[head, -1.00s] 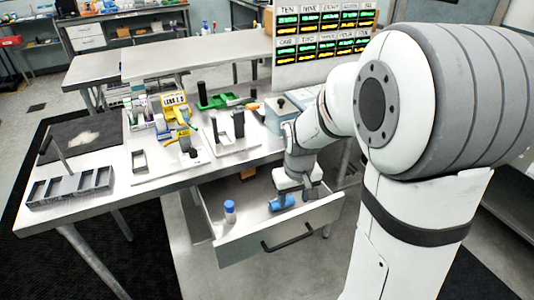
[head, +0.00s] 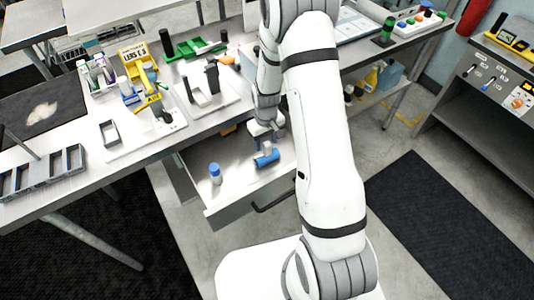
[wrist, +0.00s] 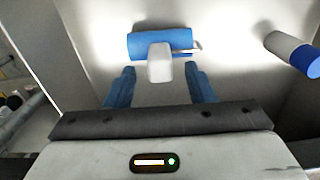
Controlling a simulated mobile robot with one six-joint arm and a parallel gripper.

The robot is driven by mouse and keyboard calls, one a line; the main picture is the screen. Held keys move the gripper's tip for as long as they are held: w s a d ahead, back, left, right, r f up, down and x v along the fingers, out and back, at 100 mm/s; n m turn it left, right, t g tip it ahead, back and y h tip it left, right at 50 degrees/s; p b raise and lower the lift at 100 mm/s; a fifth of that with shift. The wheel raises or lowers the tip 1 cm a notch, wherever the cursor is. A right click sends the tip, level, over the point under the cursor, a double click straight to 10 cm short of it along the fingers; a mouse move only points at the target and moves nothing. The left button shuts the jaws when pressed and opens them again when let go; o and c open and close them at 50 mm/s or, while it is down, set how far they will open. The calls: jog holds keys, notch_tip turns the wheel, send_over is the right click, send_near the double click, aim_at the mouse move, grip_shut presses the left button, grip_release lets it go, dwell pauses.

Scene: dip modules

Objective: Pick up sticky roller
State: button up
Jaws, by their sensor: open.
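The sticky roller (head: 267,160) lies in the open drawer, with a blue cylinder and a short white handle. In the wrist view the roller (wrist: 160,42) lies crosswise ahead of my gripper (wrist: 160,70), and its white handle points back toward the jaws. My gripper is open, with one blue finger on each side of the handle and a visible gap on both sides. I cannot tell how far the fingertips are above the handle. In the head view my gripper (head: 266,140) hangs over the drawer just above the roller, partly hidden by my arm.
A white bottle with a blue cap (head: 215,174) stands in the drawer (head: 238,196) left of the roller; it also shows in the wrist view (wrist: 293,52). The drawer walls surround both. The workbench (head: 85,165) above holds several racks and tools.

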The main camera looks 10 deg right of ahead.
aim_at(267, 149)
jog(key=shift+s+f+p, duration=0.2)
jog(key=shift+f+p, duration=0.05)
jog(key=shift+f, duration=0.75)
jog(key=shift+s+f+p, duration=0.15)
jog(key=shift+f+p, duration=0.05)
jog(key=shift+f, duration=0.75)
jog(key=shift+c, duration=0.6)
grip_shut()
jog(key=shift+r, duration=0.1)
notch_tip(267, 149, up, 10)
jog(key=shift+f+b, duration=0.1)
jog(key=shift+b, duration=0.85)
